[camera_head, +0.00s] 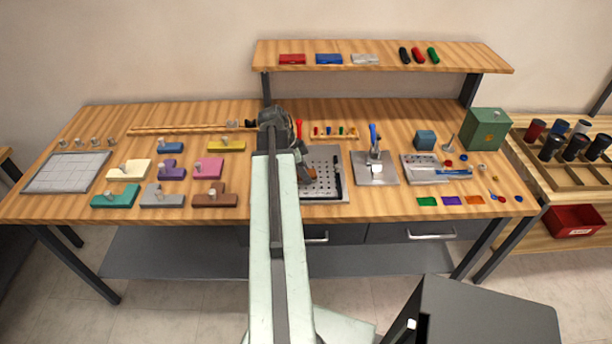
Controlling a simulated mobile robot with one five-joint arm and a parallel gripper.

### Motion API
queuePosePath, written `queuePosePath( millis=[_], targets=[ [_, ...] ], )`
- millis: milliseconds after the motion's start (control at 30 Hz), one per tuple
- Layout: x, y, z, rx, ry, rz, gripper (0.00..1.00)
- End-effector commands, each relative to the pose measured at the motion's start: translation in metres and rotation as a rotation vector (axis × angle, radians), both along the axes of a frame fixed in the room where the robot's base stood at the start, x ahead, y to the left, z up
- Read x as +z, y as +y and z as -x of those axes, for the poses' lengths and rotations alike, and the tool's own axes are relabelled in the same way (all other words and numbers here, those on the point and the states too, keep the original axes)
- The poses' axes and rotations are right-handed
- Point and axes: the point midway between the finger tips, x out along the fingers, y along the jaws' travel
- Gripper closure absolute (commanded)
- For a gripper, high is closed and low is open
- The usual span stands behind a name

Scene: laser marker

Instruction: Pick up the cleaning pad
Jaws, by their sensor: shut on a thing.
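My gripper (302,164) reaches down from the end of my arm, over the left part of a grey perforated plate (325,158) on the workbench. It is shut on a small brownish piece (305,174) at its tips, which seems to be the cleaning pad. My arm hides much of it, and I cannot tell whether it touches the plate.
Right of the plate stands a metal base (375,178) with a blue-handled lever. Several coloured blocks (209,167) lie left of my arm. A green box (487,129) stands at the right. A raised shelf (385,55) spans the back.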

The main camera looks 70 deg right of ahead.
Motion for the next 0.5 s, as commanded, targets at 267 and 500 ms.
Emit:
queuePosePath(
  millis=[267, 500],
  targets=[
    [0.030, 0.000, 0.000, -0.001, 0.000, 0.000, 1.00],
    [0.083, 0.000, 0.001, -0.001, 0.000, 0.000, 1.00]
  ],
)
